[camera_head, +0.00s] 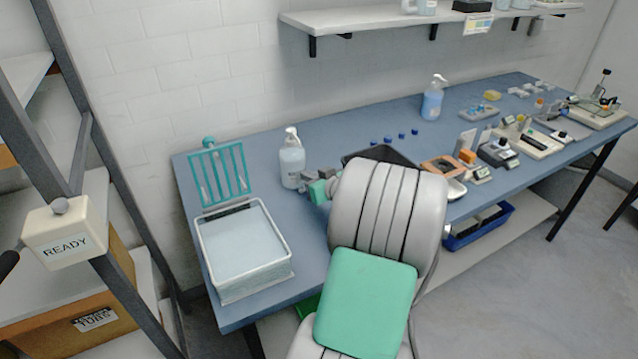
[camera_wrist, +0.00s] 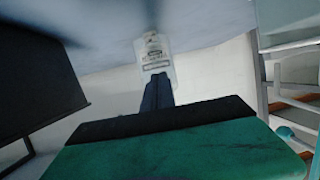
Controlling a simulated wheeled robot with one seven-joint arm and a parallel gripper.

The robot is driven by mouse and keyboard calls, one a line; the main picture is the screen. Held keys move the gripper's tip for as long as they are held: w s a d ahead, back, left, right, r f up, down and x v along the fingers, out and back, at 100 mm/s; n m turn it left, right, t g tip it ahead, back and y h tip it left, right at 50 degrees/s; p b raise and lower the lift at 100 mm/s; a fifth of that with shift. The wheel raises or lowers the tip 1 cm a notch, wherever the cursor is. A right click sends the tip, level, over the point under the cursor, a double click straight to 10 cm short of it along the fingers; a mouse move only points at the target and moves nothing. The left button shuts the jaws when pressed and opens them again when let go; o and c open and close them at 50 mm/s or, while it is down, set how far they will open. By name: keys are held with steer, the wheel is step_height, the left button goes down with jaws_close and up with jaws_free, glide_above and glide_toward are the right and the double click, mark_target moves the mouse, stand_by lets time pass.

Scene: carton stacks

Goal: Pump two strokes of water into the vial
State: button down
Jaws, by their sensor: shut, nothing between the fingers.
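A clear pump bottle with a white pump head (camera_head: 292,160) stands upright on the blue bench, near the wall. A second pump bottle (camera_head: 432,100) stands farther right along the bench. My gripper shows in the wrist view (camera_wrist: 157,90) with its dark fingers together and empty. They point toward a translucent labelled bottle (camera_wrist: 154,58), apparently the nearer pump bottle; whether they touch it I cannot tell. In the head view my gripper is just right of that bottle, largely hidden by my arm. I cannot make out a vial; my arm hides part of the bench.
A white-rimmed tray (camera_head: 245,285) and a teal rack (camera_head: 218,175) occupy the bench's left end. A dark tray (camera_head: 355,157) lies partly behind my arm. Several small blue pieces (camera_head: 388,139) lie behind it. Instruments crowd the right side. A wall shelf (camera_head: 380,22) hangs above.

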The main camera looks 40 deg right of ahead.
mark_target(296, 174)
steer(key=w, duration=0.3)
steer(key=shift+w+d+p, duration=0.15)
steer(key=shift+d+p, duration=0.1)
steer(key=shift+p, duration=0.15)
steer(key=shift+f+b, duration=0.6)
steer(key=shift+f, duration=0.3)
steer(key=shift+s, duration=0.25)
